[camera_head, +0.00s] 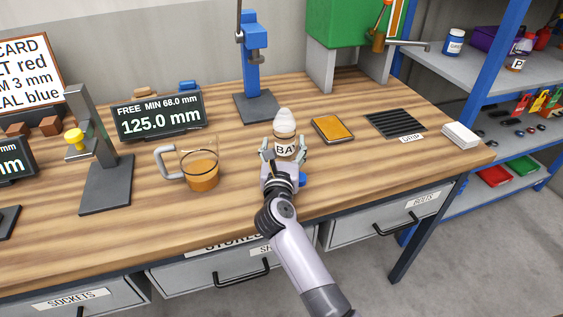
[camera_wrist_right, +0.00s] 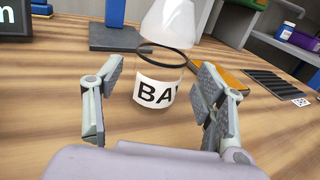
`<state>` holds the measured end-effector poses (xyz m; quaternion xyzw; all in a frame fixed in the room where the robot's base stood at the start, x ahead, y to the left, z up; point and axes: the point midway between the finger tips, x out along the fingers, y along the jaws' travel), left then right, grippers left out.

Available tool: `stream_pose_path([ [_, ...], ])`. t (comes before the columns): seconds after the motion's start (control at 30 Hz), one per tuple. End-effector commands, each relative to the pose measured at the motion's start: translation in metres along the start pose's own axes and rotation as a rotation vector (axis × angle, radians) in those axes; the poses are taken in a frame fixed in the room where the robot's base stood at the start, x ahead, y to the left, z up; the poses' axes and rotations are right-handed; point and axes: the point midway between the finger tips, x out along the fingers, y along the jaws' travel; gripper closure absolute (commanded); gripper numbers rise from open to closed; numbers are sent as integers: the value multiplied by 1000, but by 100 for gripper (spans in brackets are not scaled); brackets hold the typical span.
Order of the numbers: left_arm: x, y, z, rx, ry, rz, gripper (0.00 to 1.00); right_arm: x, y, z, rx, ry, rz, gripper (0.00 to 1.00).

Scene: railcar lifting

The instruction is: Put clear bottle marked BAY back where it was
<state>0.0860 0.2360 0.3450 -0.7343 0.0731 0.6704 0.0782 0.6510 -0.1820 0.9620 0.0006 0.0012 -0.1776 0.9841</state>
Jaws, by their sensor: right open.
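The clear bottle marked BAY (camera_head: 285,134) stands upright on the wooden bench, with a white conical top. In the right wrist view the bottle (camera_wrist_right: 160,92) stands between and a little beyond the open fingers (camera_wrist_right: 163,100), with gaps visible on both sides. My left gripper is not in view.
A glass jug of amber liquid (camera_head: 201,176) stands to the left. An orange-topped pad (camera_head: 333,129) and a black grate marked DRIP (camera_head: 396,123) lie to the right. A blue stand (camera_head: 256,105) is behind. Shelves (camera_head: 480,75) at right hold another bottle (camera_head: 520,52).

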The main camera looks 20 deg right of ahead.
Motion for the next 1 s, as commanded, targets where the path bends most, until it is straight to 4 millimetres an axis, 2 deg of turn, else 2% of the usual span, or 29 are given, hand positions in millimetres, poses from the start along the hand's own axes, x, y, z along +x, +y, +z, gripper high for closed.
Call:
stream_pose_path([
  [0.03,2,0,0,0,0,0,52,-13,0,-3,3,4,0,35],
  [0.2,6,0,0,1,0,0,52,-48,0,-2,2,3,0,35],
  [0.4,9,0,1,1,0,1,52,-73,0,-1,-1,1,-1,35],
  [0.57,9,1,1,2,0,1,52,-79,0,0,-1,1,-1,35],
  [1.0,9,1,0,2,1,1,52,-79,0,0,-1,0,-1,35],
])
